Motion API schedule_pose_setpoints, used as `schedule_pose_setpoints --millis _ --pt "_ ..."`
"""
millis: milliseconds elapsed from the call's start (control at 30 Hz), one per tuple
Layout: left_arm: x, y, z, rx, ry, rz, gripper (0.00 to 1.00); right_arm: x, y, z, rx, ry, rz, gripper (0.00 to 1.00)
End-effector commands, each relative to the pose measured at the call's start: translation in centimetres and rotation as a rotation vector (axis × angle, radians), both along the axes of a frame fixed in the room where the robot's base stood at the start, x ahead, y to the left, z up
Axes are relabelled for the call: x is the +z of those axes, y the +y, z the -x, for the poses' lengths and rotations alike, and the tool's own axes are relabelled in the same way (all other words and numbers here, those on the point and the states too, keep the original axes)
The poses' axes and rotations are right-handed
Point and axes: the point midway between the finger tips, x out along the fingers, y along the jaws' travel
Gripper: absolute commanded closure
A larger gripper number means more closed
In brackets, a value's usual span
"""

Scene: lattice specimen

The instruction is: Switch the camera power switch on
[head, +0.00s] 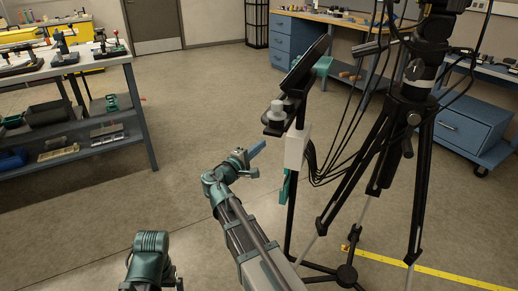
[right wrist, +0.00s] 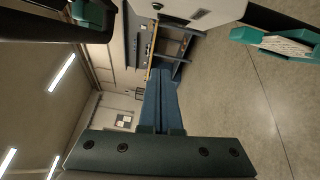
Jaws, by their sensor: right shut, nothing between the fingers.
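A white box (head: 296,150) with several black cables is mounted on a black stand. It is probably the camera power box; I cannot make out a switch on it. Part of a white box also shows at the top of the right wrist view (right wrist: 200,10). My right gripper (head: 258,148) is just left of the box, apart from it, its blue fingers pointing right and up. In the right wrist view the fingers (right wrist: 162,85) are together with nothing between them. Of my left arm only a part shows at the bottom left; its gripper is not visible.
A black tripod (head: 415,105) stands to the right, with cables hanging between it and the stand. A teal piece (head: 288,186) hangs below the box. A yellow tape strip (head: 430,270) lies on the floor. A shelf bench (head: 75,120) stands left; the floor between is clear.

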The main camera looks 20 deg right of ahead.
Motion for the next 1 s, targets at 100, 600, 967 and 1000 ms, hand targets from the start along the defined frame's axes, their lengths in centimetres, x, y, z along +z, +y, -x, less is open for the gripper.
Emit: schedule_pose_setpoints --millis 100,600,967,1000 --pt "0.1 0.0 0.0 0.000 0.000 0.000 0.00 0.1 -2.4 -1.5 -0.003 0.000 0.000 1.00" --pt "0.7 0.0 0.0 0.002 -0.001 -0.001 0.00 0.7 -7.7 -0.2 -0.001 0.000 0.000 1.00" --pt "0.7 0.0 0.0 0.002 -0.001 -0.001 0.00 0.7 -7.9 -0.1 0.001 0.000 0.000 1.00" --pt "0.7 0.0 0.0 0.002 -0.001 -0.001 0.00 0.7 -7.9 -0.1 0.001 0.000 0.000 1.00"
